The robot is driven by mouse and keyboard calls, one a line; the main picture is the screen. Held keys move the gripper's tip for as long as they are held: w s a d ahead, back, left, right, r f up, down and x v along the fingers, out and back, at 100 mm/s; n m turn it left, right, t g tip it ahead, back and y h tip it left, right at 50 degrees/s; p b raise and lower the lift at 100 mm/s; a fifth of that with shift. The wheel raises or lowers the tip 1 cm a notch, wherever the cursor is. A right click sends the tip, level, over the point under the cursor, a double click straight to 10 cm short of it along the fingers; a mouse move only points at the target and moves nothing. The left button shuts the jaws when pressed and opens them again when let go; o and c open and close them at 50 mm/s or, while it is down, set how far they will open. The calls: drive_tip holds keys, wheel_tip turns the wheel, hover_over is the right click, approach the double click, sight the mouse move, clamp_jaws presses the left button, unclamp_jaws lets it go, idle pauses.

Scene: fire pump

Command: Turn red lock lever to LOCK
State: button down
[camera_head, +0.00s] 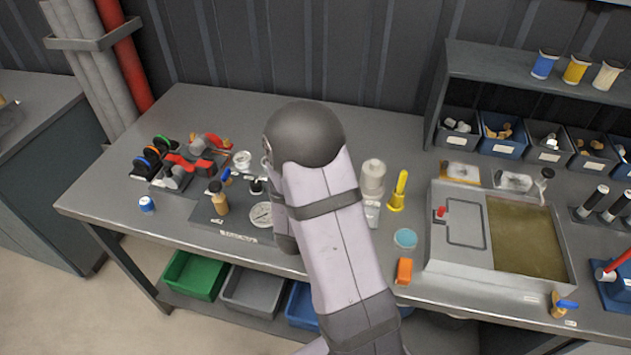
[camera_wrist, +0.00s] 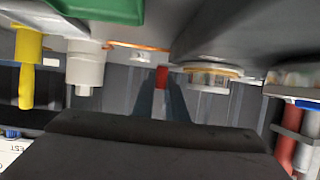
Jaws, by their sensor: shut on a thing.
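In the wrist view a small red piece, which looks like the red lock lever (camera_wrist: 163,73), shows between the fingertips of my gripper (camera_wrist: 162,84). My gripper is shut on it. Only a short part of the lever shows, and I cannot read a LOCK mark or tell the lever's angle. Beside it on the right is a round brass-and-white fitting (camera_wrist: 211,76). In the head view my arm hides the gripper and the lever.
A white cylinder (camera_head: 372,178) and a yellow tool (camera_head: 399,190) stand to the right of my arm. A red-handled valve assembly (camera_head: 198,160) is on the left. A grey tank (camera_head: 440,262) is on the right.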

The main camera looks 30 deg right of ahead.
drive_tip(key=m+g+h, duration=0.1)
drive_tip(key=s+a+m+g+p, duration=0.1)
drive_tip(key=m+g+h+p, duration=0.1)
drive_tip(key=shift+s+a+r+m+g+h, duration=0.15)
drive_tip(key=shift+s+a+m+g+h, duration=0.15)
drive_tip(key=shift+m+g, duration=0.1)
drive_tip(key=shift+s+a+m+g+h+p, duration=0.35)
drive_tip(key=shift+m+g+p, duration=0.2)
drive_tip(key=shift+m+g, duration=0.35)
drive_tip(key=shift+s+a+m+g+h+p, duration=0.25)
drive_tip(key=shift+m+g+h+p, duration=0.25)
drive_tip(key=shift+m+g, duration=0.35)
drive_tip(key=c, duration=2)
unclamp_jaws()
drive_tip(key=shift+a, duration=0.2)
drive_tip(key=shift+b+v, duration=1.05)
drive_tip(key=shift+v, duration=2.45)
